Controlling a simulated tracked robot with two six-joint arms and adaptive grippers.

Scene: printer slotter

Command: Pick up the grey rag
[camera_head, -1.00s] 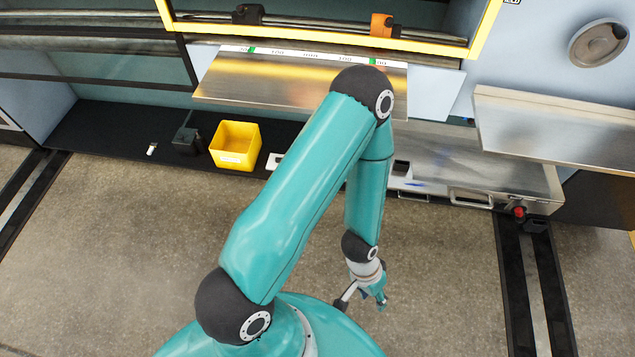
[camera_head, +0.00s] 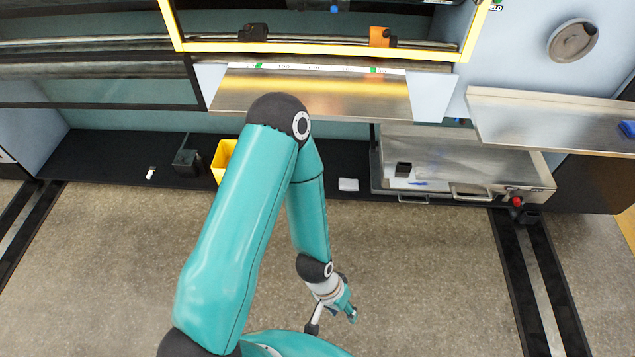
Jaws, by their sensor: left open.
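A small flat pale grey-white piece (camera_head: 348,184) lies on the black ledge, left of the metal drawer. It may be the grey rag, but it is too small to be sure. No other clearly grey cloth shows. My left gripper (camera_head: 335,317) hangs over the brown floor, below that piece in the picture and well apart from it. It is open, with nothing visible between its fingers. My left arm hides part of the ledge. My right gripper is out of view.
A yellow bin (camera_head: 222,158) is partly hidden behind my arm, with a black box (camera_head: 187,162) beside it. A metal drawer (camera_head: 470,160) with a black block sits right of centre. A blue item (camera_head: 628,129) lies on the right metal shelf (camera_head: 560,120). The floor is clear.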

